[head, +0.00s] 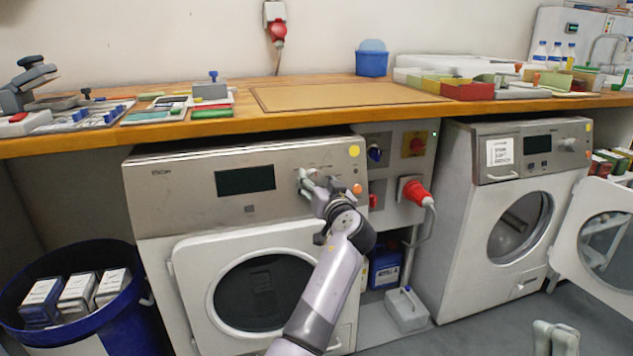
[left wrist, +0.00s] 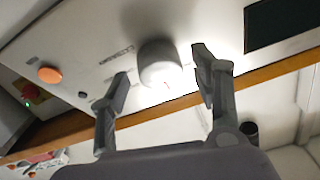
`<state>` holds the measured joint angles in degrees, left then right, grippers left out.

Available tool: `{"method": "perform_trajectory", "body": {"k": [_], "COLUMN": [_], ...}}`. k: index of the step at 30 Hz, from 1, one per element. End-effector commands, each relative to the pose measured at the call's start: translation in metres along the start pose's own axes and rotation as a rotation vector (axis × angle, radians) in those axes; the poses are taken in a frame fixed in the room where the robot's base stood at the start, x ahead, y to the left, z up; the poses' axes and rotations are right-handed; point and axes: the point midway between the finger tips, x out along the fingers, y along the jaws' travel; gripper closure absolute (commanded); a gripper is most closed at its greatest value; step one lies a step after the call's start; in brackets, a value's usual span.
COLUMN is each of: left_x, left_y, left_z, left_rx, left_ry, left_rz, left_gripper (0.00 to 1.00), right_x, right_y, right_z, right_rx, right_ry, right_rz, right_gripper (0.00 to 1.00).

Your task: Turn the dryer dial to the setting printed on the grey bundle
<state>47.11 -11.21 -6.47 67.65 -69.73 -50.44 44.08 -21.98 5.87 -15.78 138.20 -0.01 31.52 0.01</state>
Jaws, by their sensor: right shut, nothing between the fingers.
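The dial (left wrist: 160,66) is a pale round knob on the silver front panel of the left machine (head: 200,187). In the head view my left gripper (head: 309,182) largely hides the dial. My right gripper (head: 556,338) is shut and empty at the bottom right. I cannot pick out a grey bundle or read any printed setting.
An orange button (left wrist: 49,75) sits beside the dial. A wooden worktop (head: 240,119) with trays runs above the machines. A blue bin (head: 120,318) with labelled packs stands at left. A second machine (head: 455,215) with its door open stands at right.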

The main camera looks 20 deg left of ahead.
Motion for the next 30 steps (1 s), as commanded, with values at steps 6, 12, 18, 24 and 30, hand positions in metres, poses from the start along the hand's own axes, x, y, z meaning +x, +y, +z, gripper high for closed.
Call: {"method": "perform_trajectory", "body": {"k": [6, 12, 18, 24, 30], "left_x": [0.000, 0.000, 0.000, 0.000, 0.000], "left_y": [0.000, 0.000, 0.000, 0.000, -0.001], "left_z": [0.000, 0.000, 0.000, 0.000, 0.000], "left_rx": [0.000, 0.000, 0.000, 0.001, 0.016], "left_ry": [0.000, 0.000, 0.000, 0.000, 0.001], "left_rz": [0.000, 0.000, 0.000, 0.000, 0.005], "left_gripper": [0.55, 0.68, 0.81, 0.90, 0.90], "right_x": [0.000, 0.000, 0.000, 0.000, 0.002], "right_y": [0.000, 0.000, 0.000, 0.000, 0.002], "right_z": [0.000, 0.000, 0.001, 0.001, 0.011], "right_rx": [0.000, -0.001, -0.001, -0.001, -0.006], "right_ry": [-0.001, -0.001, -0.002, -0.002, -0.057], "right_rz": [0.000, 0.000, 0.000, 0.000, 0.000], "right_gripper": [1.00, 1.00, 1.00, 1.00, 1.00]}}
